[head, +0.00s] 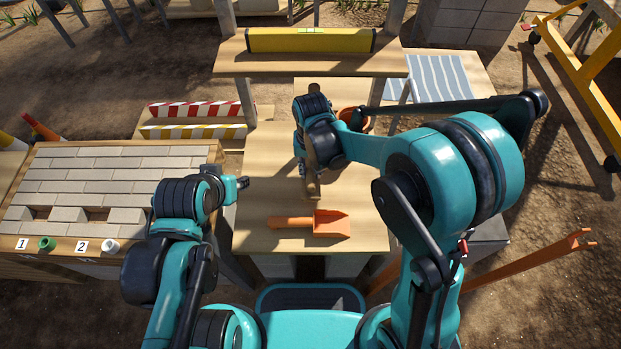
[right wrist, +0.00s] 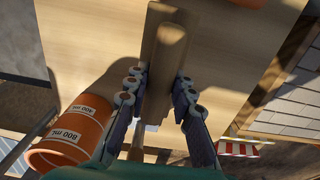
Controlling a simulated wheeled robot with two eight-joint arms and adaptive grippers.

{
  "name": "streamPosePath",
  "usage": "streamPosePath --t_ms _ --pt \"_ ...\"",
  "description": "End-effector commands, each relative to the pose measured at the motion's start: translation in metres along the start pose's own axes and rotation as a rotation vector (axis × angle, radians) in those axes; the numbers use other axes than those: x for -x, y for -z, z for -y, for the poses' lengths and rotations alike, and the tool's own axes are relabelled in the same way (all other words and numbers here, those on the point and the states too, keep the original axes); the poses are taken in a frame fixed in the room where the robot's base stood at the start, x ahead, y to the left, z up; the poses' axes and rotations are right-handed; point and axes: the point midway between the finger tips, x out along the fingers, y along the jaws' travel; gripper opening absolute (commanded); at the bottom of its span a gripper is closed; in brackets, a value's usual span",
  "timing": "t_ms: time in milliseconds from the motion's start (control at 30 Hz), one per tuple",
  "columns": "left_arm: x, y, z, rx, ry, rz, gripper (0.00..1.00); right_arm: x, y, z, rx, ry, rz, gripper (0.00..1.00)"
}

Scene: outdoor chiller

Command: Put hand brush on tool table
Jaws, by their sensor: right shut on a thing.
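The hand brush (head: 312,182) is a brown wooden piece over the middle of the wooden tool table (head: 262,190). My right gripper (head: 308,160) is above the table, largely hidden by its own wrist. In the right wrist view its fingers (right wrist: 157,98) are shut on the brush (right wrist: 165,55), one finger on each side. Whether the brush touches the tabletop is unclear.
An orange scoop (head: 318,223) lies at the table's near side. A yellow level (head: 310,41) sits on the raised shelf. A brick panel (head: 110,180) stands left.

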Motion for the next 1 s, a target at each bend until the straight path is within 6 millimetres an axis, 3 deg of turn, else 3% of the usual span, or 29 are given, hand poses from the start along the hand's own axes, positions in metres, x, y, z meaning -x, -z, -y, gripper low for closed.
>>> streamPosePath --t_ms 233,467,867,900,933,1000 --pt "-0.006 -0.004 0.000 0.000 0.000 0.000 0.40 -0.014 0.014 0.001 0.000 0.000 0.000 0.00" --pt "-0.020 -0.014 0.000 0.000 0.000 0.000 0.40 -0.048 0.014 0.001 0.001 0.000 0.000 0.00" --pt "-0.022 -0.016 0.000 0.000 0.000 0.000 0.40 -0.052 0.013 0.001 0.001 0.000 0.000 0.00" --pt "-0.021 -0.015 0.000 0.000 0.000 0.000 0.40 -0.051 0.013 0.001 0.001 0.000 0.000 0.34" --pt "-0.021 -0.015 0.000 0.000 0.000 0.000 0.40 -0.051 0.013 0.001 0.001 0.000 0.000 0.42" --pt "-0.021 -0.015 0.000 0.000 0.000 0.000 0.40 -0.051 0.013 0.001 0.001 0.000 0.000 0.44"
